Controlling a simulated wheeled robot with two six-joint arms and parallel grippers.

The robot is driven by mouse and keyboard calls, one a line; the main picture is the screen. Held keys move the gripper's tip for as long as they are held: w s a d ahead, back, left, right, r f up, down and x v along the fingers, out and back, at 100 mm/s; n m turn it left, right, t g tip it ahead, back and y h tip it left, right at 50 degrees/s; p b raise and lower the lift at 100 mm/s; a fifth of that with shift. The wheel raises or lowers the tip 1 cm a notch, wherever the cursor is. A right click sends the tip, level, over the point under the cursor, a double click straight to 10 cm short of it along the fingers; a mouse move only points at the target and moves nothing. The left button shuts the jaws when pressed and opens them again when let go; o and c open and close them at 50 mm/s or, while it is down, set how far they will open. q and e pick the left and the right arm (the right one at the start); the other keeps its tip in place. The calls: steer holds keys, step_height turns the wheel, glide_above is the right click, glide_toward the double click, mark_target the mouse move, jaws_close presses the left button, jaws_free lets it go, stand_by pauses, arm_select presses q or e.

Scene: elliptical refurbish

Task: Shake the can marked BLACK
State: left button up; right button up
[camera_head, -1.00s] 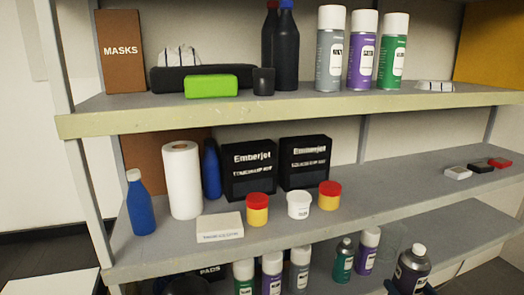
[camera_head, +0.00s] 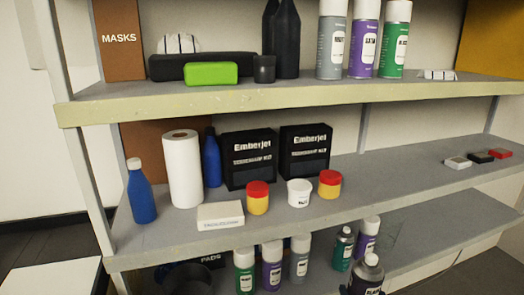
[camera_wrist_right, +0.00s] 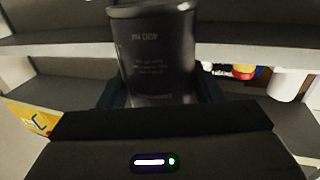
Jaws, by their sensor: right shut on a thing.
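The dark can marked BLACK (camera_head: 368,279) is at the bottom edge of the head view, right of centre, in front of the lowest shelf. Its grey top and part of its white label show; its lower part is cut off. In the right wrist view the dark can (camera_wrist_right: 158,60) stands between the fingers of my right gripper (camera_wrist_right: 160,100), which is shut on it. In the head view only a small dark part of my right gripper (camera_head: 345,290) shows beside the can. My left gripper is not in view.
Just behind the held can, a green can (camera_head: 343,250) and a purple can (camera_head: 369,237) stand on the lowest shelf (camera_head: 440,239). Several more spray cans stand to the left. The middle shelf (camera_head: 400,180) with tubs and boxes overhangs them.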

mark_target(370, 283)
steer(key=shift+a+r, duration=0.3)
steer(key=shift+a, duration=0.2)
steer(key=shift+s+d+r, duration=0.1)
steer(key=shift+r, duration=3.25)
steer(key=f, duration=0.7)
steer(key=shift+w+a+f, duration=0.2)
steer(key=shift+a, duration=0.05)
steer(key=shift+s+d+r, duration=0.15)
steer(key=shift+d+r, duration=0.05)
steer(key=shift+r, duration=0.05)
steer(key=shift+a, duration=0.15)
